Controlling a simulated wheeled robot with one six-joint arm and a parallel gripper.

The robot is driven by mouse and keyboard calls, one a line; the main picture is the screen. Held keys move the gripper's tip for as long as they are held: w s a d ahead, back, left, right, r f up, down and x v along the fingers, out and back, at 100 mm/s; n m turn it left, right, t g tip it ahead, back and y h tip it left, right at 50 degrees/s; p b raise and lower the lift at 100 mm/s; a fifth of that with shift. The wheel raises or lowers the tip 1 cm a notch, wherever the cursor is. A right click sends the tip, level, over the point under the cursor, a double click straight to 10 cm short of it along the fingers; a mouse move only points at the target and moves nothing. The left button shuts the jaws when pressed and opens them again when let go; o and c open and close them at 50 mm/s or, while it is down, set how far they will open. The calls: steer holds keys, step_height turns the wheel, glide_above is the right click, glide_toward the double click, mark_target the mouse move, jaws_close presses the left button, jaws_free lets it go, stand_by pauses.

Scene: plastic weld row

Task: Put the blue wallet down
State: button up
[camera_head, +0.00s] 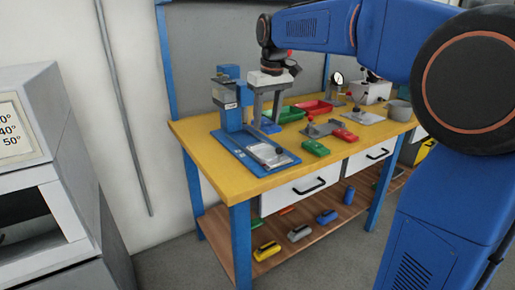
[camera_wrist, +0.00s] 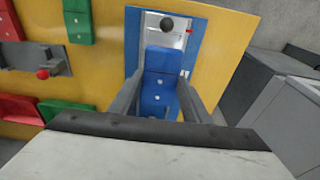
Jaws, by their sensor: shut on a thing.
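My gripper (camera_head: 267,112) is above the yellow workbench (camera_head: 205,140), just right of a blue bench machine (camera_head: 232,105). The wrist view shows my gripper (camera_wrist: 160,100) with its two grey fingers on either side of the blue wallet (camera_wrist: 161,85), shut on it. The wallet has small white dots. Its far end overlaps the machine's blue base plate (camera_wrist: 133,45) in that view; I cannot tell whether it touches anything below. In the head view the fingers and the machine partly hide the wallet.
A green tray (camera_head: 292,115) and a red tray (camera_head: 317,106) lie behind. The lower shelf (camera_head: 222,232) holds several wallets. Bare yellow benchtop shows near the front edge.

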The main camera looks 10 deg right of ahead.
mark_target(265, 151)
steer(key=shift+f, duration=4)
steer(key=shift+f, duration=0.15)
steer(key=o, duration=1)
steer(key=shift+o, duration=0.2)
steer(key=r, duration=0.4)
steer(key=s+r, duration=0.1)
steer(key=r, duration=0.7)
steer(key=shift+s+d+r, duration=0.1)
steer(key=shift+s+d, duration=0.2)
steer(key=shift+s, duration=0.1)
steer(key=s+d+f+m+t, duration=0.1)
steer(key=s+d+f, duration=0.1)
steer(key=s+f, duration=0.5)
steer(key=s+d+f+m+t, duration=0.1)
steer(key=s+d+f, duration=0.1)
steer(key=s+f, duration=0.6)
steer(key=s+d+f+m+t, duration=0.1)
steer(key=s+f, duration=0.6)
steer(key=s, duration=0.9)
steer(key=shift+s+d+f+m+h, duration=0.25)
steer(key=shift+s+d+m+h, duration=0.1)
steer(key=shift+d, duration=0.35)
